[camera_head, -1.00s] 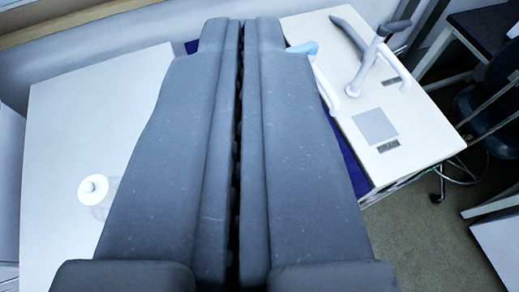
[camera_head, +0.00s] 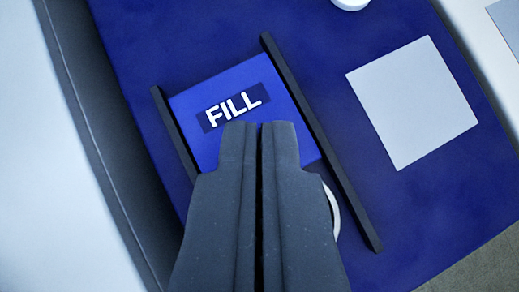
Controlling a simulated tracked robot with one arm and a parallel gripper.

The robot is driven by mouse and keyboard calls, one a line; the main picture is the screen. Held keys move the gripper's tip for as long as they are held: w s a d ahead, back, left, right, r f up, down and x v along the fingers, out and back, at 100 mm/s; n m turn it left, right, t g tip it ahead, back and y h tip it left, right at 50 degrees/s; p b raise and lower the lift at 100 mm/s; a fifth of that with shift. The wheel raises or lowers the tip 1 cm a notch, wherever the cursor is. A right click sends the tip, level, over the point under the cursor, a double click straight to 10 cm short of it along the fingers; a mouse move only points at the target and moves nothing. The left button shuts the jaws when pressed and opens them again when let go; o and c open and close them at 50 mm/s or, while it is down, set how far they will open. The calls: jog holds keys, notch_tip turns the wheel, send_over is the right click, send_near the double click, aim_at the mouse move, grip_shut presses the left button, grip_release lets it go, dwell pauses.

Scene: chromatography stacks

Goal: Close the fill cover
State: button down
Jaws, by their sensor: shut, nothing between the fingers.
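The fill cover (camera_head: 188,103) is a bright blue plate with a white FILL label. It sits between two dark parallel rails, towards their upper end in the picture. A white curved rim (camera_head: 332,210) shows just below the cover's lower right, inside the right rail; the rest of it is hidden behind my gripper. My gripper (camera_head: 261,125) is shut and empty. Its fingertips overlap the lower edge of the FILL label in the picture. I cannot tell whether they touch the cover.
The left rail (camera_head: 172,130) and the right rail (camera_head: 320,140) stand up from a dark blue surface (camera_head: 135,25). A flat light grey square (camera_head: 412,102) lies to the right. A white round part (camera_head: 350,3) is cut off at the top. A dark raised edge (camera_head: 100,130) runs along the left.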

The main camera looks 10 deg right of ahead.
jog(key=b, duration=0.2)
send_over(259, 93)
jog(key=f, duration=0.7)
jog(key=shift+s+f, duration=0.2)
jog(key=shift+f, duration=0.1)
jog(key=shift+s+a, duration=0.15)
jog(key=shift+s, duration=0.5)
jog(key=shift+s+a+f+b, duration=0.1)
jog(key=shift+s+b, duration=0.1)
jog(key=shift+s, duration=0.45)
jog(key=shift+s+a+f+b, duration=0.1)
jog(key=shift+s+b, duration=0.05)
jog(key=shift+s, duration=0.5)
jog(key=s+d, duration=0.1)
jog(key=s, duration=0.1)
jog(key=s+d, duration=0.1)
jog(key=s, duration=0.5)
jog(key=shift+s+d, duration=0.25)
jog(key=shift+d, duration=0.15)
jog(key=shift+s+f, duration=0.1)
jog(key=shift+f, duration=0.1)
jog(key=shift+d, duration=0.1)
